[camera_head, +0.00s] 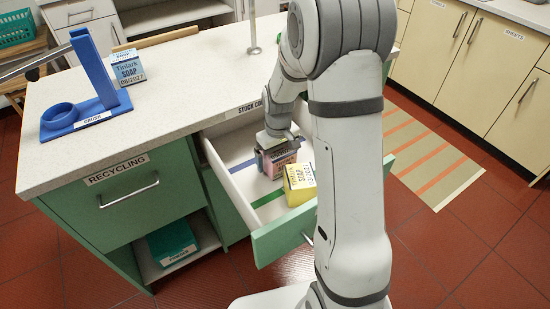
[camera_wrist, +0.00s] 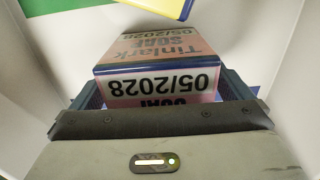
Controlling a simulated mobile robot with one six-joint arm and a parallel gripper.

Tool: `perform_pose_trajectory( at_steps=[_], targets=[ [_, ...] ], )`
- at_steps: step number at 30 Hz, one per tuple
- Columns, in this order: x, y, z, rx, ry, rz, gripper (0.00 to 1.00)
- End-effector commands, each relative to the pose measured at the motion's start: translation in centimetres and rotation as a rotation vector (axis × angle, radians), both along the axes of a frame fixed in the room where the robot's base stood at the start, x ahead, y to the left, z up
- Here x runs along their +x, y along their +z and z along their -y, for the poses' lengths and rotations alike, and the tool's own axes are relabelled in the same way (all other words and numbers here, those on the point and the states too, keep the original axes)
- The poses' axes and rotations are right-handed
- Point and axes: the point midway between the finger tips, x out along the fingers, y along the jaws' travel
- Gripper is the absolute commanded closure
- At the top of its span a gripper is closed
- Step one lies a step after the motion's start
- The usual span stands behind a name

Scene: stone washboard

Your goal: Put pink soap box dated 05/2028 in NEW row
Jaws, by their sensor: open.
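The pink soap box (camera_head: 282,159) stands inside the open drawer (camera_head: 283,237). In the wrist view the pink box (camera_wrist: 160,85) reads "Tinlark SOAP" and 05/2028. My gripper (camera_head: 277,146) is down in the drawer at this box. In the wrist view the dark blue fingers of my gripper (camera_wrist: 162,94) are open, one on each side of the box; contact cannot be told. A yellow soap box (camera_head: 299,190) sits in front of the pink one, and part of it (camera_wrist: 150,8) shows at the top of the wrist view. No NEW label is readable.
A blue strip (camera_head: 243,165) and a green strip (camera_head: 270,198) mark the drawer floor. The drawer walls are close around my gripper. On the counter (camera_head: 190,95) stand a blue soap box (camera_head: 127,69) dated 08/2027 and a blue holder (camera_head: 95,75). The counter's middle is clear.

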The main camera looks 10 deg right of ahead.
Motion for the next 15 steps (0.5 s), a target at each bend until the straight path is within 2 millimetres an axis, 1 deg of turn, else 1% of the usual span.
perform_pose_trajectory(
  at_steps=[9,12,15],
  targets=[
    [0.1,6.7,0.0,0.000,-0.001,0.007,0.01],
    [0.1,8.6,0.0,0.000,-0.001,0.004,0.01],
    [0.1,10.1,0.0,0.000,-0.001,0.004,0.01]
  ],
)
